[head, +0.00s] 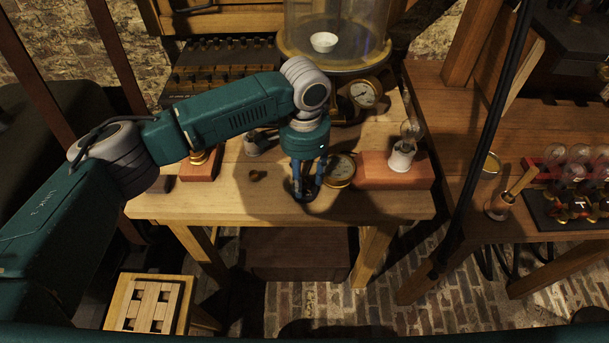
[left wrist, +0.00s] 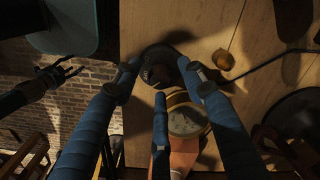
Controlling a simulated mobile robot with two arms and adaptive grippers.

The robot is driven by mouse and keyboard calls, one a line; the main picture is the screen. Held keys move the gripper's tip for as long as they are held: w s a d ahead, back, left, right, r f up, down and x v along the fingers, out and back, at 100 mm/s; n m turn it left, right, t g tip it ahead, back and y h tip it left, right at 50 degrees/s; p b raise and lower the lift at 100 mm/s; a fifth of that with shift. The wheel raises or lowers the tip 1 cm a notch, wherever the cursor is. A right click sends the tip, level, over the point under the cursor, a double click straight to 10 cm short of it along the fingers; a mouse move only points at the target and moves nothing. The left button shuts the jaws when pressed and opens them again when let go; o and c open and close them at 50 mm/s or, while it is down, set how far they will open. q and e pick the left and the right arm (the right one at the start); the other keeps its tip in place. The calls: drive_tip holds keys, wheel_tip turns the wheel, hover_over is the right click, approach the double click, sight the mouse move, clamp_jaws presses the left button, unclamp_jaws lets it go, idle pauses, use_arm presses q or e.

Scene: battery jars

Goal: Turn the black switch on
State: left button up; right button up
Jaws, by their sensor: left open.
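The black switch (left wrist: 158,68) is a round dark knob on a dark round base, seen in the left wrist view between my fingers. It sits near the front edge of the wooden table (head: 180,208). In the head view the fingers and shadow mostly hide it. My left gripper (head: 304,193) points down over it with its fingers spread. In the left wrist view the blue fingers (left wrist: 160,90) stand around the knob. I cannot tell whether any finger touches it, or which way the switch is set.
A brass gauge (head: 341,169) lies close to the right of the gripper. Beyond it is a red block (head: 376,180) with a bulb (head: 402,156). A small brown knob (head: 257,176) is to the left. A glass jar (head: 335,25) stands behind. The table's front strip is clear.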

use_arm(q)
drive_tip(key=c, duration=0.8)
clamp_jaws()
use_arm(e)
drive_tip(key=shift+s+a, duration=0.2)
drive_tip(key=shift+s, duration=0.2)
use_arm(q)
drive_tip(key=shift+r, duration=0.1)
use_arm(e)
drive_tip(key=shift+r, duration=0.1)
